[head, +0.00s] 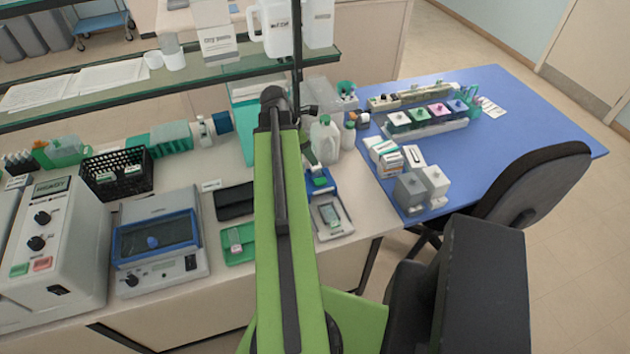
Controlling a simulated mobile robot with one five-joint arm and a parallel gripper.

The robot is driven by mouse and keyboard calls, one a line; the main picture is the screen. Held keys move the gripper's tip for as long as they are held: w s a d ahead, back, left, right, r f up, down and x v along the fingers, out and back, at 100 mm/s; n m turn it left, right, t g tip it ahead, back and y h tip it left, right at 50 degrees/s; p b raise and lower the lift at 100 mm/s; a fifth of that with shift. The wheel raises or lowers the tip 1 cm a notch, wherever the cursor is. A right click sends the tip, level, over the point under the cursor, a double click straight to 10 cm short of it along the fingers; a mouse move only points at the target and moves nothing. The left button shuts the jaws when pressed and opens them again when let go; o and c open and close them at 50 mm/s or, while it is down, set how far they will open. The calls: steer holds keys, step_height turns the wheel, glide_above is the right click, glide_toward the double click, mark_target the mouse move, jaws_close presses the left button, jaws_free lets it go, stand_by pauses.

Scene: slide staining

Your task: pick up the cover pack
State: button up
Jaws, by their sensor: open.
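No pack can be told for certain as the cover pack, because the labels are too small to read. Small white, teal and orange boxes (386,154) sit in a group at the left edge of the blue table. A small pack (235,240) lies on a green tray (240,257) on the bench, and another small item (332,216) lies on a grey plate to the right of my arm. My green arm rises through the middle of the view to a dark joint. My gripper's fingers cannot be made out; they seem hidden behind the arm.
A blue-lidded device (157,243) and a black basket (117,173) stand left on the bench. White bottles (324,140) stand behind my arm. Grey and white blocks (411,191) and a staining rack (430,116) stand on the blue table (535,125). A black chair (535,185) is at its front.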

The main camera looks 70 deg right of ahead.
mark_target(316, 171)
steer(key=b+x, duration=0.1)
steer(key=x, duration=0.1)
steer(key=b+x, duration=0.2)
steer(key=a+b+x, duration=0.1)
steer(key=b+x, duration=0.1)
steer(key=shift+w+d+f, duration=0.1)
steer(key=shift+w+f, duration=0.1)
steer(key=shift+f, duration=0.15)
steer(key=shift+r, duration=0.2)
steer(key=shift+c, duration=0.3)
jaws_close()
